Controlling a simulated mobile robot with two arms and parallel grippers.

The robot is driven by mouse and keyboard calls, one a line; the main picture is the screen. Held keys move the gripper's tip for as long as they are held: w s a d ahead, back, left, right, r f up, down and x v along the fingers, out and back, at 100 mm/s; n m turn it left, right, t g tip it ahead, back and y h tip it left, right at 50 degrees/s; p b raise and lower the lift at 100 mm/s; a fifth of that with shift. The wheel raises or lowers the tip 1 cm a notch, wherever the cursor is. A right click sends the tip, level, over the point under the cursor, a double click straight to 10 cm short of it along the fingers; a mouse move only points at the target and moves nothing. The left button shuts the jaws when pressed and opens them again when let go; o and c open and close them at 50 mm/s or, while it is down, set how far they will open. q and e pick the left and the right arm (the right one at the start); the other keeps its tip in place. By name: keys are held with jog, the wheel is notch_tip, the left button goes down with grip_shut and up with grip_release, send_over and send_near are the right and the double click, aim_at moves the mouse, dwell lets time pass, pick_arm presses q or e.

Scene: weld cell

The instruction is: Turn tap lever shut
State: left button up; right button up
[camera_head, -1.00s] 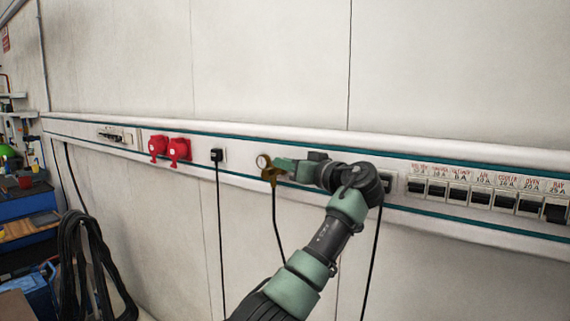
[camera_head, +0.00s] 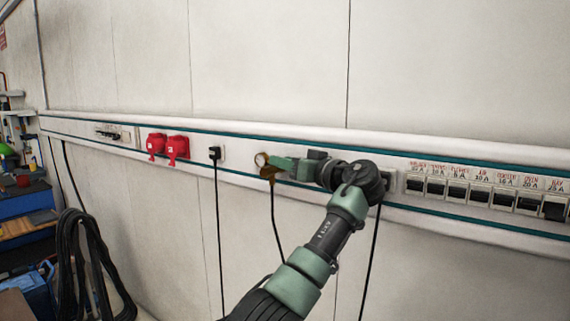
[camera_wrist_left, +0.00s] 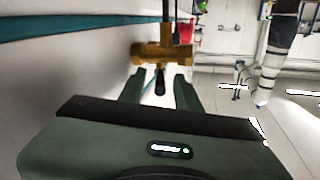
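The brass tap (camera_head: 267,172) sits on the white wall rail, just below a small round gauge (camera_head: 261,160). In the left wrist view the brass tap body (camera_wrist_left: 160,54) lies crosswise just beyond my fingertips. Its dark lever (camera_wrist_left: 160,80) points toward the palm, between the two fingers. My left gripper (camera_head: 281,164) reaches the tap from the right. In the wrist view this gripper (camera_wrist_left: 159,88) is open, with a visible gap on both sides of the lever. In the head view the lever is not clear behind the fingers. My right gripper is not in view.
Red sockets (camera_head: 168,147) and a black plug (camera_head: 215,153) are on the rail left of the tap. A row of breakers (camera_head: 480,194) is at the right. Dark cables hang below the rail, and a thick coil (camera_head: 82,255) hangs at the lower left.

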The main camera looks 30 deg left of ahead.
pick_arm(q)
jog(key=b+v, duration=0.3)
jog(key=v, duration=0.4)
jog(key=shift+d+b, duration=0.3)
jog(key=shift+b, duration=0.05)
jog(key=shift+f, duration=0.15)
